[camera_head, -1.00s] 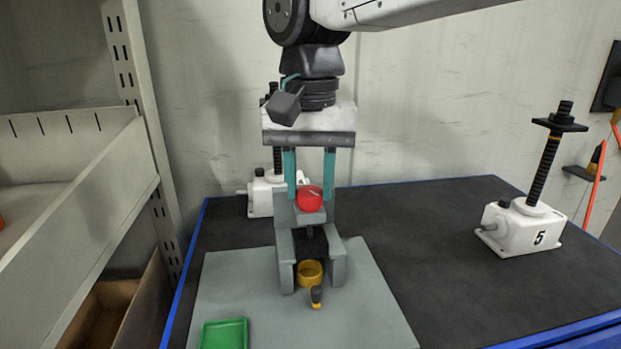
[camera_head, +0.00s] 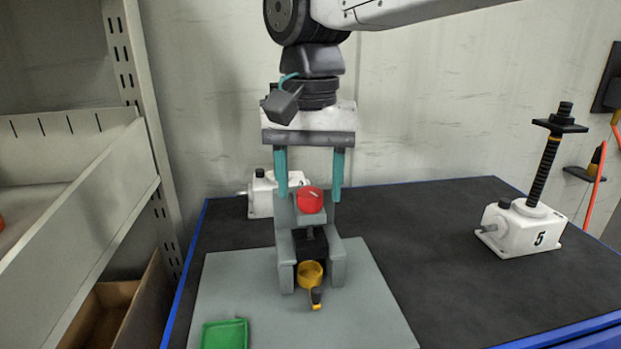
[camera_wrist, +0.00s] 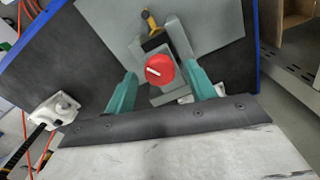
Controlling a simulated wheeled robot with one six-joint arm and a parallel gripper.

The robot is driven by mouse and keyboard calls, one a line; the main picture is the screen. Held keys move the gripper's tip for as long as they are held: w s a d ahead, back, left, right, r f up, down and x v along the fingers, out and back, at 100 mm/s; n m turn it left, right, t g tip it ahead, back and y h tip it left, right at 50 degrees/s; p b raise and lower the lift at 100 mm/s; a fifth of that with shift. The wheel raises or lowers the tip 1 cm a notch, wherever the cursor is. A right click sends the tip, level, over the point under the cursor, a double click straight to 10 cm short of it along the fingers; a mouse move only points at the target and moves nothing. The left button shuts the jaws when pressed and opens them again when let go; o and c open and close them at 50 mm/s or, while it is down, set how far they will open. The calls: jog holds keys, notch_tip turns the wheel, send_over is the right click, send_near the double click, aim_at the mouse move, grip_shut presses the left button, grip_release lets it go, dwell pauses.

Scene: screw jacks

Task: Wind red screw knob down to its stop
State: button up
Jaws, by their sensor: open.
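The red screw knob (camera_head: 310,200) sits at the top of a grey fixture (camera_head: 284,246) that stands on a light grey plate. A pale line marks the knob's face; the knob also shows in the wrist view (camera_wrist: 159,69). My gripper (camera_head: 309,198) is open, with one teal finger on each side of the knob. In the wrist view there is a gap between each finger (camera_wrist: 158,80) and the knob. A yellow ring-shaped part (camera_head: 310,272) with a dark-tipped handle is low at the front of the fixture.
A green tray (camera_head: 225,335) lies at the plate's front left. A white screw jack marked 5 (camera_head: 522,229) stands at right, and another white jack (camera_head: 262,196) stands behind the fixture. Shelving (camera_head: 80,190) borders the left. The dark tabletop between fixture and right jack is clear.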

notch_tip(320, 180, up, 8)
jog(key=shift+f, duration=0.1)
dwell(0.4)
jog(key=s+d+f, duration=0.2)
jog(key=d+f, duration=0.2)
jog(key=d, duration=0.4)
jog(key=s+d+f+t, duration=0.1)
jog(key=s+d+f, duration=0.2)
jog(key=d, duration=0.5)
jog(key=s+d+f, duration=0.2)
jog(key=d+f, duration=0.2)
jog(key=d, duration=0.4)
jog(key=s+d+f, duration=0.6)
jog(key=s+f, duration=0.1)
jog(key=f, duration=0.1)
jog(key=shift+s+d, duration=0.2)
jog(key=shift+d, duration=0.1)
